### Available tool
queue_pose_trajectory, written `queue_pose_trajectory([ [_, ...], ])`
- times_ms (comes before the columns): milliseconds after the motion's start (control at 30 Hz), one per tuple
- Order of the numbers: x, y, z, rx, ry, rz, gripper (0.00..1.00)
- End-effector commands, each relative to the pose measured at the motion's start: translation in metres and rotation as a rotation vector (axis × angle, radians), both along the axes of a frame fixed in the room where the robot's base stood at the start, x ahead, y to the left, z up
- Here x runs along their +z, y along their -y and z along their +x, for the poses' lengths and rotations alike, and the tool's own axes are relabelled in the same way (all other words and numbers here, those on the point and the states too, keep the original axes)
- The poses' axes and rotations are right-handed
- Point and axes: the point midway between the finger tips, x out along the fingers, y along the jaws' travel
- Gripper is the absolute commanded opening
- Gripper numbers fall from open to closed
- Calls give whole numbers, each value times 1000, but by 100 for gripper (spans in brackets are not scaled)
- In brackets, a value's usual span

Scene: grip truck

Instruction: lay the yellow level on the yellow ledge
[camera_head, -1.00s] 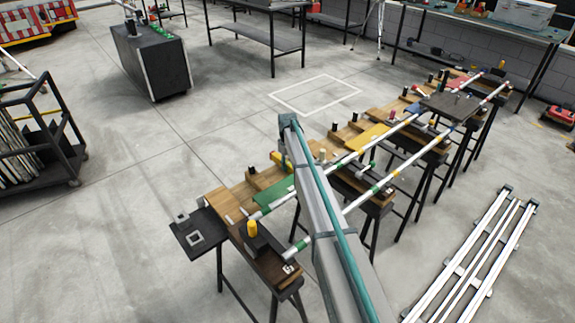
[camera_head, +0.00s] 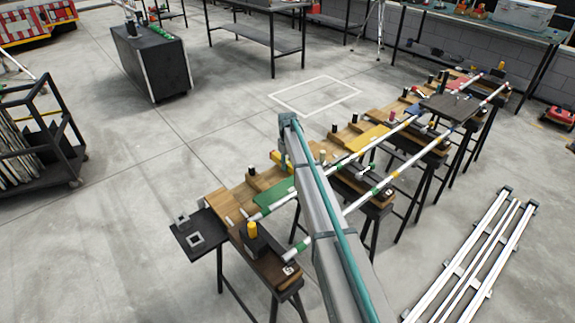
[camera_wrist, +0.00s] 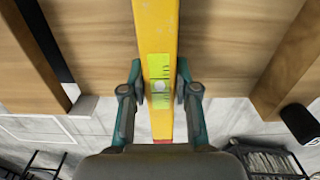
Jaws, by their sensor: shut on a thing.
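The yellow level (camera_wrist: 155,40) is a long yellow bar with a light green vial window, seen in the wrist view. My gripper (camera_wrist: 161,88) is shut on it, one finger on each side near the vial. A red end shows below the fingers. Light brown wood lies behind the level; I cannot tell whether they touch. In the head view, a small yellow end (camera_head: 276,156) beside my arm appears to be the level; my arm hides the rest and the gripper. The yellow ledge (camera_head: 367,137) is a flat yellow plate on the wooden stands.
A green plate (camera_head: 273,194) lies on the nearer stand. Two striped rails (camera_head: 408,164) run across the row of trestles. Several dark pegs and posts rise from the wood. A dark plate (camera_head: 452,107) lies farther along.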

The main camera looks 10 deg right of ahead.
Motion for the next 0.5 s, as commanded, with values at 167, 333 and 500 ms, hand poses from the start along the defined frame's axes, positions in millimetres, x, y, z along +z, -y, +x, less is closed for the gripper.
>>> queue_pose_trajectory([
  [167, 4, 0, 0, 0, 0, 0, 5],
  [333, 7, 0, 0, 0, 0, 0, 5],
  [500, 11, 0, 0, 0, 0, 0, 5],
])
